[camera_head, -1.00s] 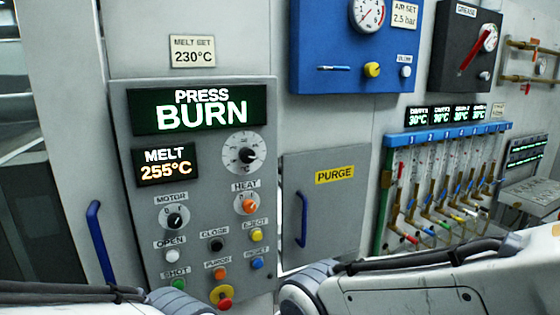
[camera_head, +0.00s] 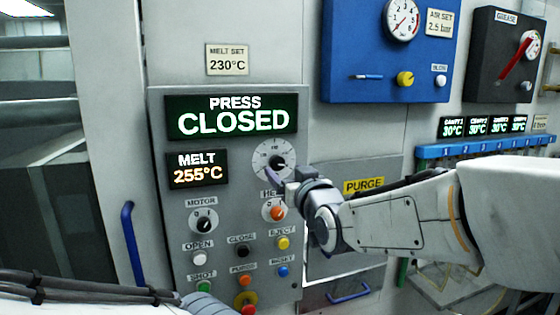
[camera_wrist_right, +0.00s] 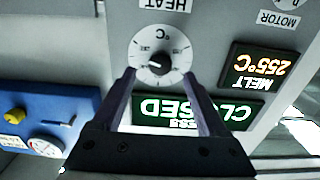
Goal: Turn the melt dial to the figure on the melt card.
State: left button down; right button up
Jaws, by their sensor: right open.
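The melt dial (camera_head: 274,161) is a round white dial with a black knob, right of the melt display (camera_head: 197,168), which reads 255°C. The melt card (camera_head: 228,60) above the panel reads MELT SET 230°C. My right gripper (camera_head: 280,180) is at the dial's lower edge in the head view and hides part of it. In the right wrist view the dial (camera_wrist_right: 157,58) appears upside down, with its knob between the open fingertips (camera_wrist_right: 160,76). I cannot tell whether they touch it. My left gripper is out of view; only my left arm shows at bottom left.
The press display (camera_head: 232,116) reads PRESS CLOSED. The heat knob (camera_head: 274,212), motor knob (camera_head: 203,226) and several coloured buttons sit below the dial. A blue air box (camera_head: 350,75) is at upper right. My right arm crosses in front of the purge door (camera_head: 385,168).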

aim_at(278, 165)
jog(key=p+x, duration=0.1)
jog(key=x, duration=0.3)
jog(key=shift+w+a+p, duration=0.15)
jog(key=shift+w+p, duration=0.15)
jog(key=shift+w, duration=0.1)
grip_shut()
